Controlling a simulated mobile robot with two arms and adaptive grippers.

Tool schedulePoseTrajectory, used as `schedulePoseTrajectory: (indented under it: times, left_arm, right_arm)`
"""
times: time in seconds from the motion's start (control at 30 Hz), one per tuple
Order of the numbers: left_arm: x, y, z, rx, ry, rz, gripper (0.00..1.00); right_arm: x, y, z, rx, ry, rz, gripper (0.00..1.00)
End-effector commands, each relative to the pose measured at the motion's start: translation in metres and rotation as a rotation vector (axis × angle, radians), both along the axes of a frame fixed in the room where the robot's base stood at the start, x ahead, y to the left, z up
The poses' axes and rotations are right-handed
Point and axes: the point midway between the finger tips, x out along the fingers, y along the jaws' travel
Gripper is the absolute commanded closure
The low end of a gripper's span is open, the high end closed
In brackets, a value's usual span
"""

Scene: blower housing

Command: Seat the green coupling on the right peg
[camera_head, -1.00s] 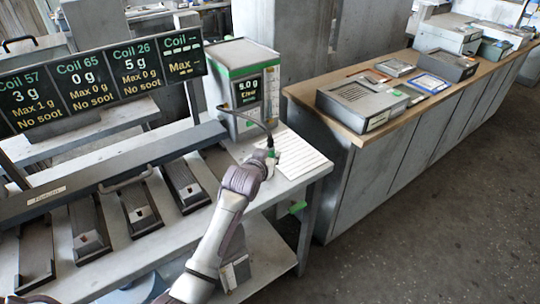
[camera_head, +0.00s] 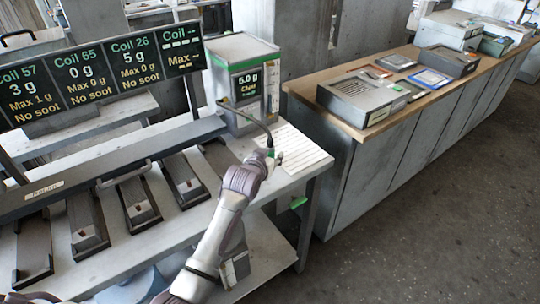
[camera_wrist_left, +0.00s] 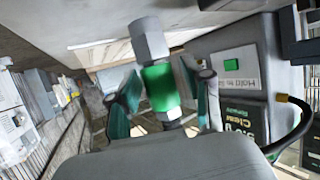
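The green coupling (camera_wrist_left: 160,88) shows in the left wrist view as a green band between grey metal hex ends. My left gripper (camera_wrist_left: 165,92) has a finger on each side of the green band and is shut on it. In the head view my left gripper (camera_head: 271,160) is over the right end of the bench, by the white lined sheet, with a bit of the green coupling (camera_head: 270,153) showing. A black hose (camera_head: 262,127) runs from the grey-green box (camera_head: 242,55) down to the gripper. I cannot make out the right peg. My right gripper is not in view.
Several dark coil holders (camera_head: 137,200) stand in a row on the bench left of my arm. A dark display board (camera_head: 95,75) stands behind them. A wood-topped counter (camera_head: 400,105) with boxes stands at the right, with open floor in front.

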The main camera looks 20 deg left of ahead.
Motion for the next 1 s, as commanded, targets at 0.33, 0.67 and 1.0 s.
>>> schedulePoseTrajectory:
  times: [0.33, 0.67, 1.0]
  left_arm:
    - [-0.002, 0.000, -0.001, 0.000, 0.003, 0.000, 0.43]
    - [-0.046, 0.002, 0.018, 0.000, 0.000, 0.000, 0.43]
    - [-0.102, 0.004, 0.041, 0.001, 0.001, 0.000, 0.43]
  right_arm:
    - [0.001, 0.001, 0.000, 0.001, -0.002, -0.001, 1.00]
    - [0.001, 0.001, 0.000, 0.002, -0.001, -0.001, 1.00]
    - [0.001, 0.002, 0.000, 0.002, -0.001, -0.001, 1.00]
